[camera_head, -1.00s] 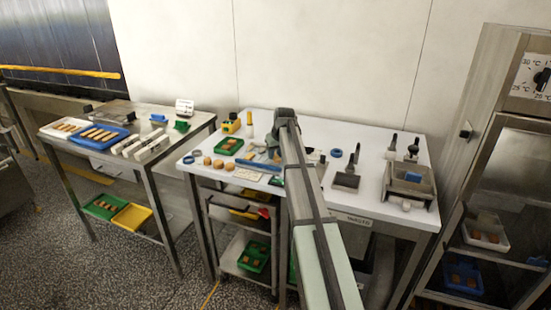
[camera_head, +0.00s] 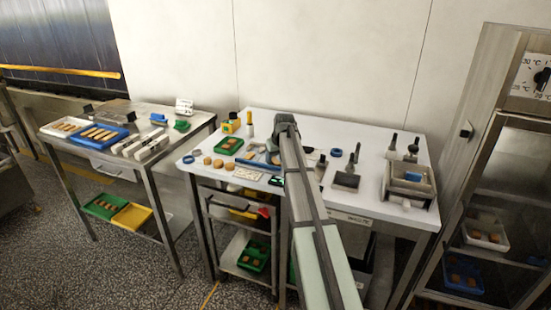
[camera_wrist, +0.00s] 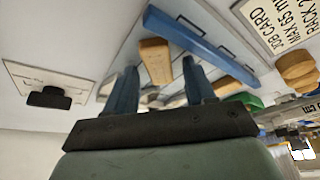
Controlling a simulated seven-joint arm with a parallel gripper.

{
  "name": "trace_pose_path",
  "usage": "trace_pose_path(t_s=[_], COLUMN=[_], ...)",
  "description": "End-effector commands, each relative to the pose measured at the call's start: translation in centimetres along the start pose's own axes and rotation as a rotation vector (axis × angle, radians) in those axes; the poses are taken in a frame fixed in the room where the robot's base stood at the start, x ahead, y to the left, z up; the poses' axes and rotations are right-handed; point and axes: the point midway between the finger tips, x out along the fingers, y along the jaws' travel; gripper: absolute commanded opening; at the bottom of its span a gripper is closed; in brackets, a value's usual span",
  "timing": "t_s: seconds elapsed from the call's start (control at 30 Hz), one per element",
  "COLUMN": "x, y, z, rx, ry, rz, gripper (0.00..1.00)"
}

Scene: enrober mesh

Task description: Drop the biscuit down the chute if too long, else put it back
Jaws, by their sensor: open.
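An oblong tan biscuit (camera_wrist: 156,62) lies on the pale worktop in the wrist view, beside a long blue bar (camera_wrist: 205,46). My gripper (camera_wrist: 160,68) is open, its two blue fingers on either side of the biscuit's near end. I cannot tell whether they touch it. In the head view my arm hides the biscuit and most of the gripper, and the blue bar (camera_head: 256,164) shows left of the arm. A job card (camera_wrist: 277,22) reading "MAX 65 mm" lies right of the bar. I cannot identify the chute for certain.
Round biscuits (camera_wrist: 297,69) lie right of my gripper in the wrist view. A white plate with a black knob (camera_wrist: 48,97) is at the left. In the head view, a green tray (camera_head: 230,145) stands at the back left of the table and a grey box (camera_head: 410,180) at the right.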

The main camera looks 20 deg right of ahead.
Motion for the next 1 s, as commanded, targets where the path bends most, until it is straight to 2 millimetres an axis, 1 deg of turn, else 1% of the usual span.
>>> trace_pose_path(t_s=[0.17,0.27,0.37,0.7,0.83,1.0], x=[-0.3,-1.2,-2.7,-8.8,-10.6,-11.8], y=[0.0,0.0,0.0,0.0,0.0,0.0], z=[-0.1,-0.1,-0.1,-0.1,-0.1,-0.1], rx=[0.0,0.0,0.0,0.0,0.0,0.0], ry=[0.0,0.001,0.002,0.002,0.001,0.001], rz=[0.0,0.0,0.001,0.001,0.001,0.0], gripper=[0.54,0.54,0.54,0.54,0.54,0.54])
